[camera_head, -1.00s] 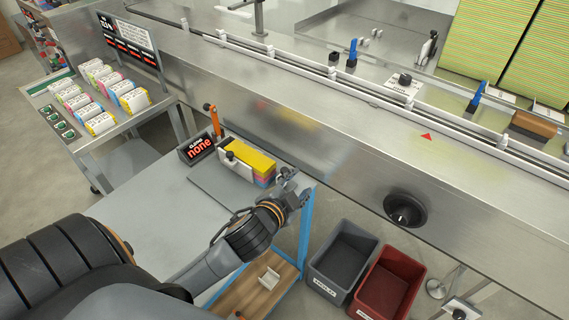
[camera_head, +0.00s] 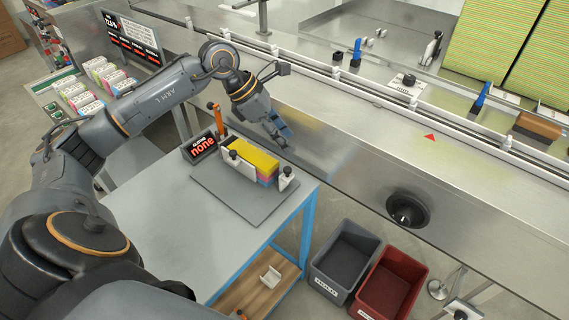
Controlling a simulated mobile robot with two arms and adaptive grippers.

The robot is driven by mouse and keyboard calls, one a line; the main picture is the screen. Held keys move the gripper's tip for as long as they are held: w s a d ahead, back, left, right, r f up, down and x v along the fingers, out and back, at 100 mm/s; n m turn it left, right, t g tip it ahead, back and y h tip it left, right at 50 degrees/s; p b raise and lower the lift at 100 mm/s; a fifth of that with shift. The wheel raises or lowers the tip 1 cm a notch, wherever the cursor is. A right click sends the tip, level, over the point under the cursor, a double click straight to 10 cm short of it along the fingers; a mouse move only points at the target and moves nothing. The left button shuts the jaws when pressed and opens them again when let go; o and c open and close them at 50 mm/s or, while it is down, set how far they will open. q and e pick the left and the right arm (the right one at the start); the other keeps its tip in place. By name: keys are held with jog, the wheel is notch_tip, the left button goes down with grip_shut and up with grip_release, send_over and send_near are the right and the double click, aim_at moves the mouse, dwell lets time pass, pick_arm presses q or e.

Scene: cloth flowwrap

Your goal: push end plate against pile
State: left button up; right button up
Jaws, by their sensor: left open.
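The pile (camera_head: 255,158) is a row of folded cloths, yellow on top with pink and blue below, on a grey plate (camera_head: 235,205) on the table. A white end plate with a black knob (camera_head: 288,180) stands upright at the pile's right end, very close to it; I cannot tell if they touch. Another white plate with a black knob (camera_head: 237,161) stands along the pile's left front side. My left gripper (camera_head: 283,138) is open and empty, above and behind the pile, in front of the conveyor side. My right gripper is not in view.
A small display reading "none" (camera_head: 202,146) and an orange-handled post (camera_head: 217,118) stand left of the pile. The steel conveyor (camera_head: 350,125) runs behind. Grey (camera_head: 343,262) and red (camera_head: 390,285) bins stand on the floor at right. The table front (camera_head: 185,225) is clear.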

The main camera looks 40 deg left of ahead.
pick_arm(q)
jog(key=s+a+y, duration=0.1)
jog(key=a+y, duration=0.1)
jog(key=a, duration=0.3)
jog(key=p, duration=0.2)
send_near(287, 169)
jog(key=shift+g, duration=0.3)
jog(key=x, duration=0.8)
jog(key=shift+w, duration=0.35)
jog(key=shift+c, duration=0.2)
